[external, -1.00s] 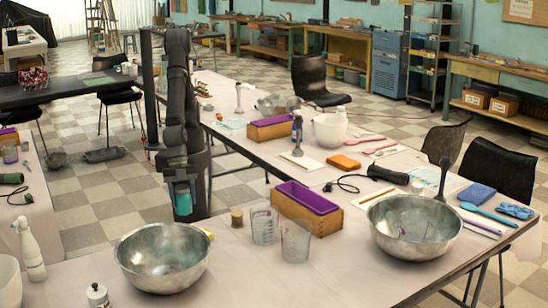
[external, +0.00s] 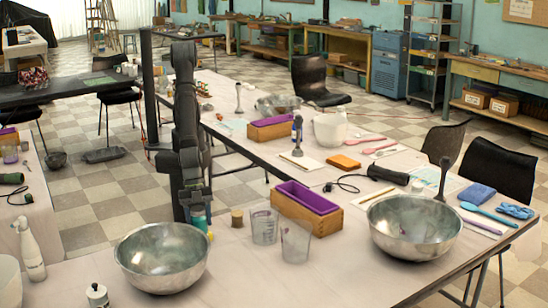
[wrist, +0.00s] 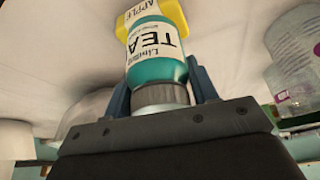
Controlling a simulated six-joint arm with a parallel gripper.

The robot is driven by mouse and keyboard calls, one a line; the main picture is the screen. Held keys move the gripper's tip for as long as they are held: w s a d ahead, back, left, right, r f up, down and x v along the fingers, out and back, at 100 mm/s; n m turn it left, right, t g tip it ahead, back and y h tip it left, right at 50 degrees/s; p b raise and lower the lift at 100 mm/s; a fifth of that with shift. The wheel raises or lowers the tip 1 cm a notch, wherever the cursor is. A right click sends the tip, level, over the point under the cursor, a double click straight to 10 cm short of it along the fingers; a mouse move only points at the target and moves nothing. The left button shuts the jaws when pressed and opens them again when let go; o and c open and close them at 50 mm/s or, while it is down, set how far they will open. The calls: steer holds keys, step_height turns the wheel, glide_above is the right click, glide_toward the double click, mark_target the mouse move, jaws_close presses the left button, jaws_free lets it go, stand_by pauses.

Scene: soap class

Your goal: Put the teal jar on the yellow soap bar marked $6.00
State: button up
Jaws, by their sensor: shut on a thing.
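The teal jar (wrist: 157,68) has a white label with dark lettering and a grey lid. My gripper (wrist: 160,95) is shut on it, with one finger on each side, in the wrist view. In the external view the jar (external: 199,219) hangs low under my gripper (external: 197,207), partly hidden by it. A yellow soap bar (wrist: 174,10) with a white label shows right at the jar's far end; I cannot tell whether they touch. In the external view only a sliver of the yellow bar (external: 210,236) shows behind the steel bowl. Its price is not readable.
A steel bowl (external: 162,258) stands in front of the jar. A cork-coloured cylinder (external: 237,218), clear beakers (external: 295,241) and a wooden box with purple lining (external: 307,208) stand to the right. A second steel bowl (external: 415,226) is farther right.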

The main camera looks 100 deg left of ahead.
steer(key=shift+f, duration=0.15)
steer(key=o, duration=1.2)
steer(key=v, duration=1.2)
steer(key=shift+r, duration=0.25)
steer(key=shift+d, duration=0.1)
